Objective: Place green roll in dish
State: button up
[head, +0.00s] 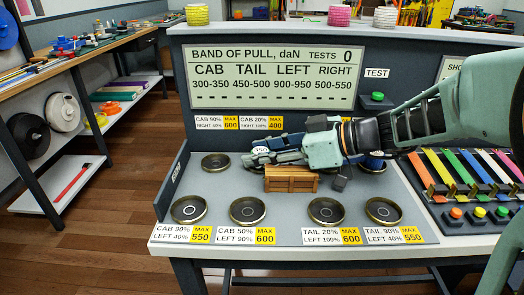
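A pale yellow-green roll (197,14) stands on top of the panel at the upper left; it is the only greenish roll I can make out. Several round dark dishes with brass-coloured rims sit on the grey bench. The front row has dishes at left (189,210), centre left (247,210), centre right (326,211) and right (383,211). A back-left dish (216,162) looks empty. My gripper (256,159) is low over the back row, pointing left, behind a wooden crate. Its fingers overlap in this view, and whether they hold anything is unclear.
The small wooden crate (291,179) stands mid-bench before my gripper. A blue item (373,164) sits at a back-right dish, partly under my arm. A pink roll (340,15) and a white roll (384,17) stand on the panel top. Coloured straps (462,168) lie at right.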

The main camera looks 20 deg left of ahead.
jog(key=shift+r+p, duration=0.25)
jog(key=shift+p, duration=0.1)
jog(key=p+v, duration=0.1)
jog(key=v, duration=1.1)
jog(key=shift+p, duration=0.3)
